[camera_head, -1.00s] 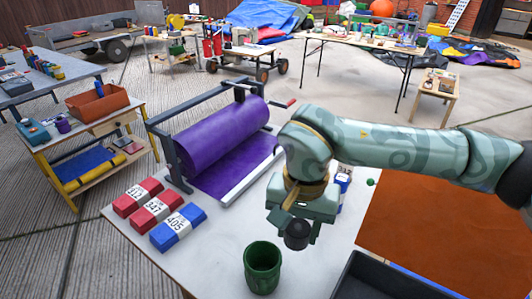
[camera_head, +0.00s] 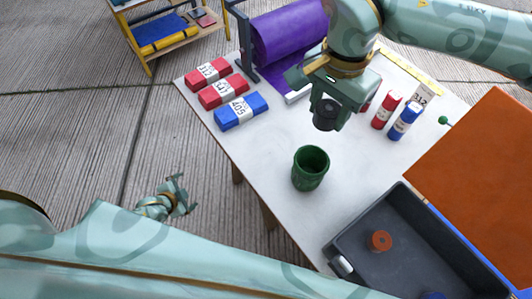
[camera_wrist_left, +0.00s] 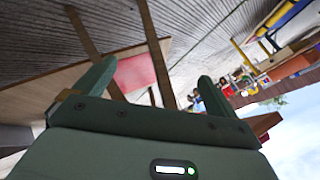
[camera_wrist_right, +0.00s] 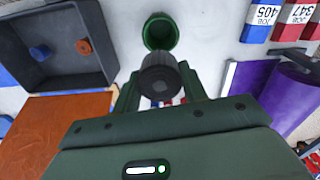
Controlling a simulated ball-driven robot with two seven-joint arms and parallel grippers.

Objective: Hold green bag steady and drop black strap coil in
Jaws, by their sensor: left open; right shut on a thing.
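The green bag (camera_head: 310,168) stands upright and open on the white table. It also shows in the right wrist view (camera_wrist_right: 160,33). My right gripper (camera_head: 338,97) is shut on the black strap coil (camera_head: 327,114), above the table and a little behind the bag. In the right wrist view the coil (camera_wrist_right: 160,76) sits between the fingers, apart from the bag. My left gripper (camera_head: 178,193) is open and empty, off the table's left edge above the floor. In the left wrist view its two fingers (camera_wrist_left: 155,88) are spread with nothing between them.
A dark grey tray (camera_head: 345,235) with an orange coil (camera_head: 379,241) is at the front right, beside an orange board (camera_head: 480,165). Red and blue labelled blocks (camera_head: 241,111) lie at the left edge. A purple roll (camera_head: 285,35) is behind. The table around the bag is clear.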

